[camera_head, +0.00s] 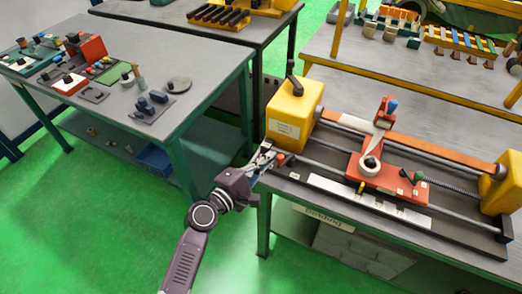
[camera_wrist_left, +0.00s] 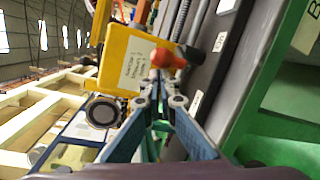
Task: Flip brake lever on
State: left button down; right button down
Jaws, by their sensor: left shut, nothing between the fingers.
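The winding machine has a yellow headstock (camera_head: 292,108) at its left end. A small lever with a red-orange knob (camera_head: 281,158) sits low at its front; I take it for the brake lever. In the left wrist view this red knob (camera_wrist_left: 163,58) has a dark part at its right, just beyond the fingertips. My left gripper (camera_head: 268,157) is shut and empty, right beside the knob. It also shows in the left wrist view (camera_wrist_left: 160,100), below the knob; I cannot tell whether they touch. My right gripper is not in view.
A red carriage (camera_head: 388,172) with a white ring sits on the machine's rails. A black handle (camera_head: 293,75) stands on the headstock. A grey table (camera_head: 215,70) with tools is at the left. Green floor (camera_head: 90,220) is free in front of it.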

pick_arm(q)
jog(key=shift+s+d, duration=0.15)
jog(key=shift+s, duration=0.2)
jog(key=shift+s+d, duration=0.15)
jog(key=shift+s+d+f, duration=0.1)
jog(key=shift+d+f, duration=0.05)
